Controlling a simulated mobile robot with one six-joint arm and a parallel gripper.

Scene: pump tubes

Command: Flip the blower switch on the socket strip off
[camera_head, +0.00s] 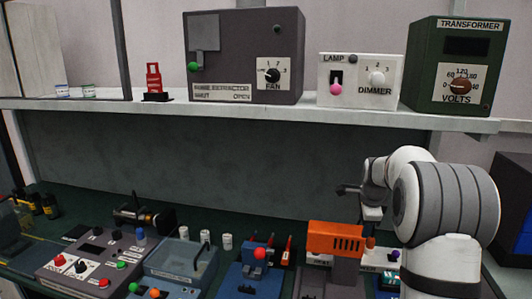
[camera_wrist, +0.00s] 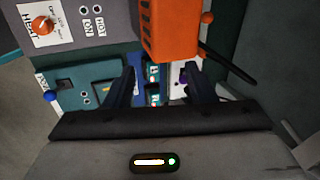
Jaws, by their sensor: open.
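In the wrist view, a narrow blue-and-teal strip (camera_wrist: 152,88) with small dark switch-like parts shows between my fingers. It may be the socket strip; its lettering is too small to read, so I cannot tell which switch is the blower's or how it is set. My gripper (camera_wrist: 160,72) is open and empty, pointing down over this strip, with one finger on each side. I cannot tell whether a fingertip touches anything. In the head view the arm hides most of this part of the bench.
An orange housing (camera_wrist: 170,28) stands close beyond the fingers, also in the head view (camera_head: 337,237). A grey HEAT panel with an orange knob (camera_wrist: 43,26) is at upper left. A white panel with a purple knob (camera_wrist: 182,77) is by the right finger. A shelf (camera_head: 230,112) overhangs behind.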

